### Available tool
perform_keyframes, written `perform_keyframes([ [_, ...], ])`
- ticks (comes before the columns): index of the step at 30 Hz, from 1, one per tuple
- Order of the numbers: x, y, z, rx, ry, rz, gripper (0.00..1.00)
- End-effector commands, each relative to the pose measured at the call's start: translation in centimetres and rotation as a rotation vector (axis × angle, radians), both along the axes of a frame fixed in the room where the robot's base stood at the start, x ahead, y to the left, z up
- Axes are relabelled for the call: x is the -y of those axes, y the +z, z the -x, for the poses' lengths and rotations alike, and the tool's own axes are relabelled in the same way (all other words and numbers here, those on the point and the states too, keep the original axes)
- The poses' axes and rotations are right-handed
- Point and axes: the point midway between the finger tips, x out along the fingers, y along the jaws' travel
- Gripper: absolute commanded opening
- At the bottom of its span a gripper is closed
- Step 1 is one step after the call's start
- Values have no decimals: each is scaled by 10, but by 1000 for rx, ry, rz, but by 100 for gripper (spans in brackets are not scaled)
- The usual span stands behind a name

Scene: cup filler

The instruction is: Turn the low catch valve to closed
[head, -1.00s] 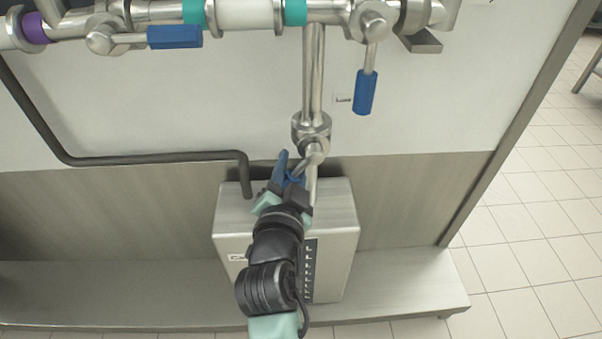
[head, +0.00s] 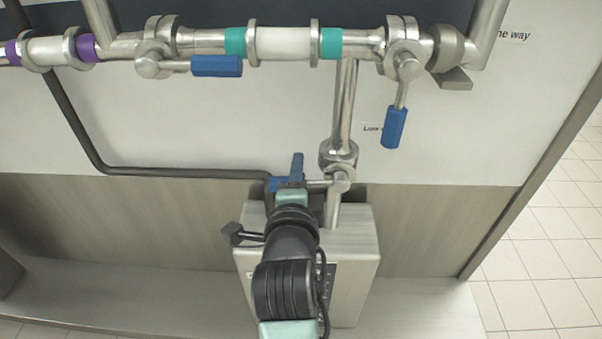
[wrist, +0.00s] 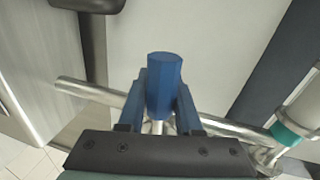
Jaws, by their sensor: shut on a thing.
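The low catch valve (head: 338,158) is a steel valve on the vertical pipe, above a steel box. Its lever runs out to the left, roughly level and crosswise to the pipe. The lever's blue handle (head: 279,184) is partly hidden by my gripper (head: 291,179). In the wrist view the blue handle (wrist: 164,82) stands between the two blue fingers of my gripper (wrist: 162,95), which is shut on it.
A steel box (head: 352,245) stands under the valve on a ledge (head: 425,305). A dark hose (head: 180,171) runs along the wall to the left of the handle. Two other blue-handled valves sit above, the left handle (head: 217,66) level and the right handle (head: 395,128) hanging down.

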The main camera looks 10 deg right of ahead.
Motion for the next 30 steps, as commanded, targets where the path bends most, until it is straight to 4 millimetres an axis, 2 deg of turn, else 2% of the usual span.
perform_keyframes([
  [9, -1, 8, 0, 28, 2, -85, 0],
  [23, -1, 9, 0, 33, 1, -94, 0],
  [24, -1, 9, 0, 33, 1, -94, 40],
  [28, -1, 8, 0, 31, 0, -93, 63],
  [30, -1, 8, 0, 31, 0, -92, 63],
])
